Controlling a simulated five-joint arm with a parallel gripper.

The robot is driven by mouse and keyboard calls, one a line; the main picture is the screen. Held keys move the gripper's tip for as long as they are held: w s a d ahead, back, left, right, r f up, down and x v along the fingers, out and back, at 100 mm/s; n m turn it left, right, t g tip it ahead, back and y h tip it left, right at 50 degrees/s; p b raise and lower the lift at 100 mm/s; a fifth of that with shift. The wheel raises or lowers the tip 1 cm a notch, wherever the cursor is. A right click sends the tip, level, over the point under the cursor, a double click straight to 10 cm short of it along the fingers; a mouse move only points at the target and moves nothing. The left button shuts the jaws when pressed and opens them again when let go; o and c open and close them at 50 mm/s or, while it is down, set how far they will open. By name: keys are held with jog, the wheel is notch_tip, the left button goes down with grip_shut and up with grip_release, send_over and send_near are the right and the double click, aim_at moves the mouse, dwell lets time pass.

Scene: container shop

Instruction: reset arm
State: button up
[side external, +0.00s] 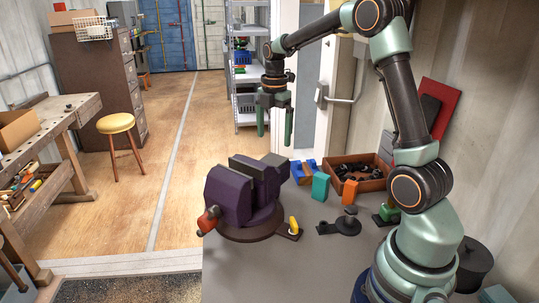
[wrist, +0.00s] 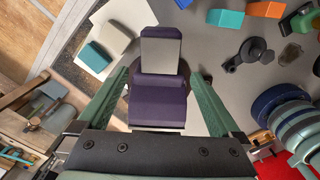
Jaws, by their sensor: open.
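My gripper (side external: 274,120) hangs fingers-down in the air in the side external view, above and behind the purple vise on the bench. Its two green fingers are apart with nothing between them. In the wrist view my gripper (wrist: 158,92) shows a finger at each side, with the vise (wrist: 158,108) seen below between them. The vise (side external: 230,193) stands near the bench's left edge in the side external view. My arm bends up from its base at the right and reaches left over the bench.
On the grey bench (side external: 300,265) are a teal block (side external: 320,186), an orange block (side external: 350,191), a dark clamp-like part (side external: 345,226) and a brown tray (side external: 370,183) of black parts. A yellow stool (side external: 116,123) stands on the floor beyond. The front of the bench is clear.

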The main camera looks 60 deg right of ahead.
jog(key=s+a+r+m+t, duration=0.2)
jog(key=s+a+r+m, duration=0.1)
jog(key=s+a+m, duration=0.3)
jog(key=s+a+r+m+t, duration=0.3)
jog(key=s+a+m, duration=0.4)
jog(key=a+m, duration=0.4)
jog(key=shift+s+a+r+m, duration=0.2)
jog(key=shift+a+m, duration=0.1)
jog(key=shift+a, duration=0.25)
